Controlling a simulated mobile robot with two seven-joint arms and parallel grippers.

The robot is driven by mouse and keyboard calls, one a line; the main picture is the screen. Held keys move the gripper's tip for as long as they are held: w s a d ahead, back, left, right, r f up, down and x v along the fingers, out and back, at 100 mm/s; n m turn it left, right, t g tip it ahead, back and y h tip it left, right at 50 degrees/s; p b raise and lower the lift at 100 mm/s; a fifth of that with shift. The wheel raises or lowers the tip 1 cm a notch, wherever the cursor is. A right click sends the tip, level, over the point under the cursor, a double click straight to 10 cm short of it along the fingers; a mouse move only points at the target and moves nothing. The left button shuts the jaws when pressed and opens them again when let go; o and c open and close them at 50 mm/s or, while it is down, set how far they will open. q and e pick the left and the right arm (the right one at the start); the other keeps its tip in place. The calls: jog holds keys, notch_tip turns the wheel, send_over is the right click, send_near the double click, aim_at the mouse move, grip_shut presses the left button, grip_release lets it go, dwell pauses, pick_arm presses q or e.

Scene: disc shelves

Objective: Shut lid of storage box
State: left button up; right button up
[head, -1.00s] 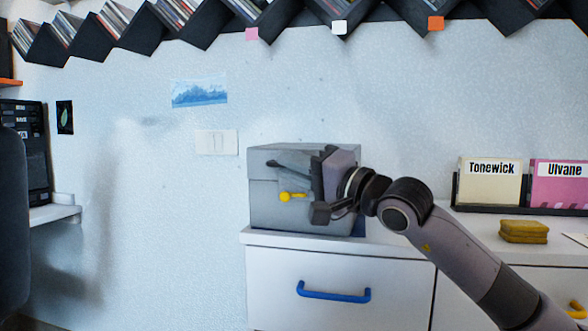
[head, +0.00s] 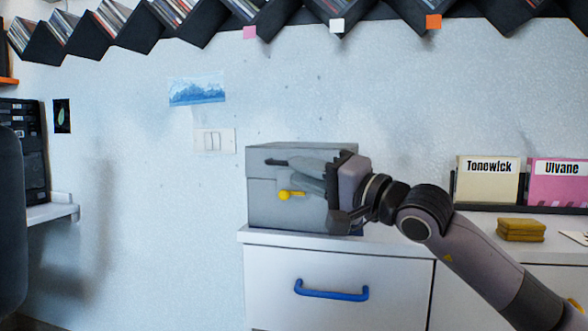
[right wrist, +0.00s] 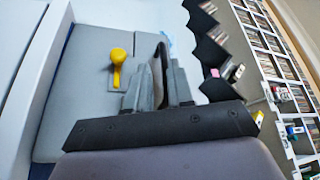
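The grey storage box (head: 262,206) stands on a white cabinet against the wall. Its lid (head: 262,160) lies level on the body with a seam below it, and looks down. A yellow knob or latch (head: 285,195) is on the front; it also shows in the right wrist view (right wrist: 118,62), beside the fingers on the box's grey face (right wrist: 75,95). My right gripper (head: 275,162) is in front of the box's right part and hides it. My left gripper is out of view.
The cabinet (head: 270,270) has a drawer with a blue handle (head: 331,291). To the right are a yellow-brown stack (head: 521,229) and file holders marked Tonewick (head: 487,185) and Ulvane (head: 560,188). Zigzag disc shelves (head: 180,22) hang above.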

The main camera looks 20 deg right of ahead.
jog(key=shift+v, duration=2.1)
jog(key=shift+r, duration=0.1)
